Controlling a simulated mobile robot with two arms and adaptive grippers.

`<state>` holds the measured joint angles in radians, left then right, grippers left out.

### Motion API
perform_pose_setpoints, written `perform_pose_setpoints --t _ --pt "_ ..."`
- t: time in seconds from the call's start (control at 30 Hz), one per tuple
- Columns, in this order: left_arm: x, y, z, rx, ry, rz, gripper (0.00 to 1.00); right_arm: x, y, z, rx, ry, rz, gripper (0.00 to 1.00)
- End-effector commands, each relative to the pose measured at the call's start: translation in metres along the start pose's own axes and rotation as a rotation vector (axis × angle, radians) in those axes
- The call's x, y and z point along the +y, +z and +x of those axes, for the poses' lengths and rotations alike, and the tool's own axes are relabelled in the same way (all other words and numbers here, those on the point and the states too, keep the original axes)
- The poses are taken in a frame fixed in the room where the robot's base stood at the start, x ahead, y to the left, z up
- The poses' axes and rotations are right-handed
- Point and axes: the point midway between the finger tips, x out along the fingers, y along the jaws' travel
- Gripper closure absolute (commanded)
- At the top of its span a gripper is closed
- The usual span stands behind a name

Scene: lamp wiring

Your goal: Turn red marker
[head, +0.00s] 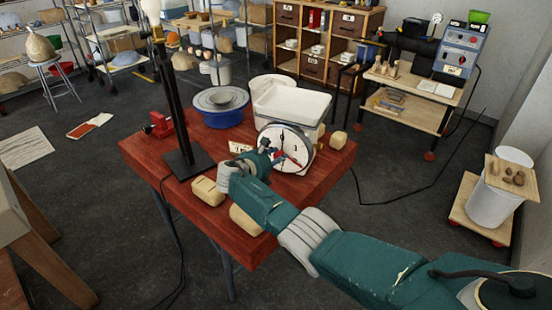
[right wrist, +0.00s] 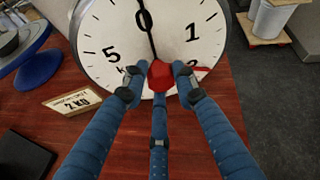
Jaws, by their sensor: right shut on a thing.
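The scale's round white dial (head: 286,146) faces me on the red table; it fills the upper middle of the right wrist view (right wrist: 110,40). Its black needle (right wrist: 149,35) points at 0. The red marker (right wrist: 160,75) has a red hub at the dial's centre, and a red part shows behind a finger, near the partly hidden 2. My right gripper (head: 273,153) reaches the dial from the front, its three fingers shut around the red hub in the right wrist view (right wrist: 159,80). My left gripper is not in view.
A small card (right wrist: 70,97) marked in kg stands left of the dial. A white tray (head: 290,102) tops the scale. A cable lies on the floor at right.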

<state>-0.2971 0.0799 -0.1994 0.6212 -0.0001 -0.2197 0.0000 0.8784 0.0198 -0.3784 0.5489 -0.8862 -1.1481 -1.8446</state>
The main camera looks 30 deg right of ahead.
Motion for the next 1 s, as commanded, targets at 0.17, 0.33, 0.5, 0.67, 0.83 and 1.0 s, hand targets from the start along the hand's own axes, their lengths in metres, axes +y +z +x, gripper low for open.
perform_pose_setpoints --t 0.17,0.33,0.5,0.67,0.83,1.0 --pt "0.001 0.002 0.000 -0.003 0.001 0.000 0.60 -0.003 0.006 0.001 -0.009 -0.007 -0.002 1.00" --pt "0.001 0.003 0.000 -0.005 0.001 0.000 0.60 -0.003 0.007 0.001 -0.010 -0.007 -0.001 1.00" --pt "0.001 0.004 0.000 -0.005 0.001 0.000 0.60 -0.002 0.006 0.001 -0.009 -0.006 0.000 0.55" --pt "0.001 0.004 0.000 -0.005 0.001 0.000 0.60 -0.001 0.004 0.001 -0.006 -0.004 -0.002 0.55" --pt "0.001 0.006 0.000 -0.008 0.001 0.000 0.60 0.000 0.003 -0.002 -0.004 -0.001 -0.002 0.55" --pt "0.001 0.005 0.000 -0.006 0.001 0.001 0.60 0.001 0.002 -0.014 -0.006 0.000 -0.001 0.55"
